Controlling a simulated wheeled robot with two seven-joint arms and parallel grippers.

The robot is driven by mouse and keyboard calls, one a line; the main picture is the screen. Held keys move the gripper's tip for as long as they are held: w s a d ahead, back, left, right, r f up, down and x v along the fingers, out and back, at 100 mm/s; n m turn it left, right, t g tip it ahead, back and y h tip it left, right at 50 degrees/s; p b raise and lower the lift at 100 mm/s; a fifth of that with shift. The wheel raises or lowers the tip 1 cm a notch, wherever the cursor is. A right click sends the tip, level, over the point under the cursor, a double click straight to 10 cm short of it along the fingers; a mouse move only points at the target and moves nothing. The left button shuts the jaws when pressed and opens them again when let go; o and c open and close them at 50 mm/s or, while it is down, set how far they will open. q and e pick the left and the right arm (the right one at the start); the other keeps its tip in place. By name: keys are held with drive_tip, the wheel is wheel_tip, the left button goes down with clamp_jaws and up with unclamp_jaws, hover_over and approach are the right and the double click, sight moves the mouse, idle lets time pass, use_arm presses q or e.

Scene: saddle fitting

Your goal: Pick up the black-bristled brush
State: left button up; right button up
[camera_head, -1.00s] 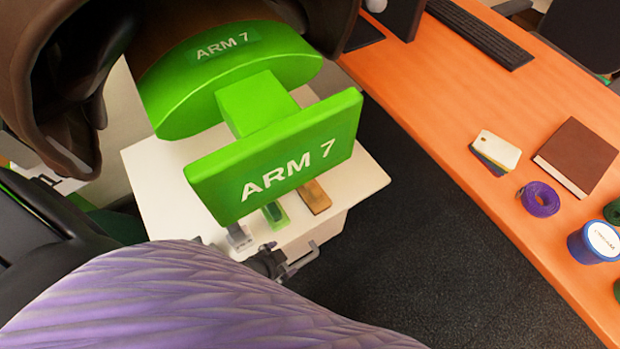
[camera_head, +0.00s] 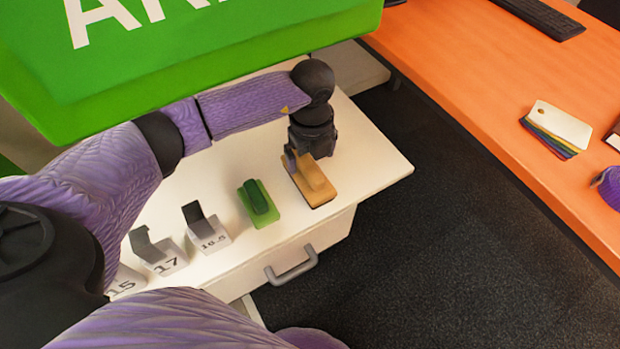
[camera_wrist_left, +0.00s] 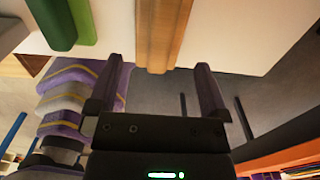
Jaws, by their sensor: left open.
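The wooden brush (camera_head: 316,186) lies on the white cabinet top, right of the green brush (camera_head: 259,203). It has a tan block with a raised grip and a thin dark layer along its underside; its bristles are mostly hidden. My left gripper (camera_head: 303,155) points down at the brush's far end, partly hidden by its own wrist. In the left wrist view, my left gripper (camera_wrist_left: 157,82) is open, with the wooden brush (camera_wrist_left: 160,35) ahead of and between the two fingers. I cannot tell whether they touch it. My right gripper is out of view.
Several numbered holders (camera_head: 208,232) stand left of the green brush on the cabinet top (camera_head: 370,165). A large green sign (camera_head: 200,60) hangs over the back. A drawer handle (camera_head: 291,265) projects in front. The orange desk (camera_head: 480,85) is at right, across dark floor.

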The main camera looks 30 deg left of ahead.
sight(307, 164)
use_arm(q)
drive_tip(key=f+b, duration=0.1)
drive_tip(key=f, duration=0.1)
drive_tip(key=f+b, duration=0.1)
drive_tip(key=f, duration=0.1)
drive_tip(key=a+f+b, duration=0.1)
drive_tip(key=f+b, duration=0.1)
drive_tip(key=shift+w+f, duration=0.25)
drive_tip(key=shift+w, duration=0.05)
drive_tip(key=shift+r, duration=0.25)
drive_tip(key=shift+c, duration=0.9)
drive_tip(key=c, duration=0.7)
drive_tip(key=shift+c, duration=1.1)
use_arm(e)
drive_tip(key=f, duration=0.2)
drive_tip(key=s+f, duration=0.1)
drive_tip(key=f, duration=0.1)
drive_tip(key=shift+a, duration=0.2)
